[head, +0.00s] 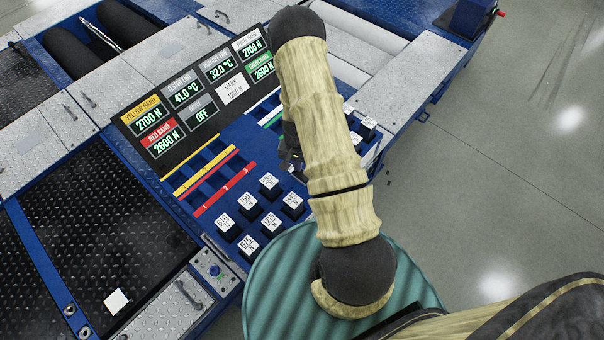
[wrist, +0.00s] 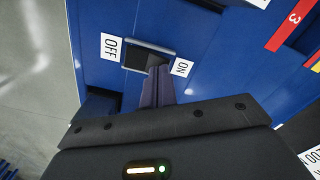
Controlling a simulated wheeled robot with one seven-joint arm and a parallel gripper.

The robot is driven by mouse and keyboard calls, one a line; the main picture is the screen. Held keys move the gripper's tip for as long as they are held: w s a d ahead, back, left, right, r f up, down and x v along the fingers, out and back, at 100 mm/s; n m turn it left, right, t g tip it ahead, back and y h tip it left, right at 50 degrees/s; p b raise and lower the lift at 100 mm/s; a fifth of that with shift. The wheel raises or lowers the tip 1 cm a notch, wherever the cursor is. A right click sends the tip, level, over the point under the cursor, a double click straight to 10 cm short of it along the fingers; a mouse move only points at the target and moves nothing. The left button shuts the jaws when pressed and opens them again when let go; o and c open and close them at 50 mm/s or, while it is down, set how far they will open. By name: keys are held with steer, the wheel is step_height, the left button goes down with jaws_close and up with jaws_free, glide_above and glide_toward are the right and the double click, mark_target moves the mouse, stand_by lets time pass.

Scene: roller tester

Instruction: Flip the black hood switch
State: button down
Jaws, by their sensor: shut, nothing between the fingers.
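The black hood switch (wrist: 140,56) is a dark rocker in a grey frame on a blue panel in the wrist view. A white OFF label (wrist: 111,47) is on its left and a white ON label (wrist: 181,68) on its right. My gripper (wrist: 158,72) is shut and empty, with its fingertips over the ON end of the switch. I cannot tell whether they touch it. The fingers cover part of that end. In the head view my gripper (head: 291,160) is mostly hidden by my arm, and the switch is not visible. A display tile (head: 201,114) reads OFF.
A display board (head: 187,92) stands behind the blue console. Several white-topped blocks (head: 248,201) stand in front of the yellow (head: 205,172) and red (head: 224,190) strips, and others (head: 367,124) right of my arm. A ribbed teal drum (head: 275,280) is beneath my arm. Open floor (head: 480,200) lies right.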

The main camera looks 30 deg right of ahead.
steer(key=shift+f, duration=0.35)
stand_by(0.3)
steer(key=shift+r+p, duration=2.55)
steer(key=shift+r, duration=1)
steer(key=shift+r, duration=0.1)
steer(key=s+a+r+n+t, duration=0.1)
steer(key=a+r+n, duration=0.15)
steer(key=r, duration=0.65)
steer(key=s+a+r+n, duration=0.1)
steer(key=a+r, duration=0.2)
steer(key=r, duration=0.7)
steer(key=s+a+r+n+t, duration=0.2)
steer(key=s+a+r+n, duration=0.2)
steer(key=s+r, duration=0.7)
step_height(320, 180, up, 15)
steer(key=p, duration=1.5)
steer(key=shift+w, duration=0.3)
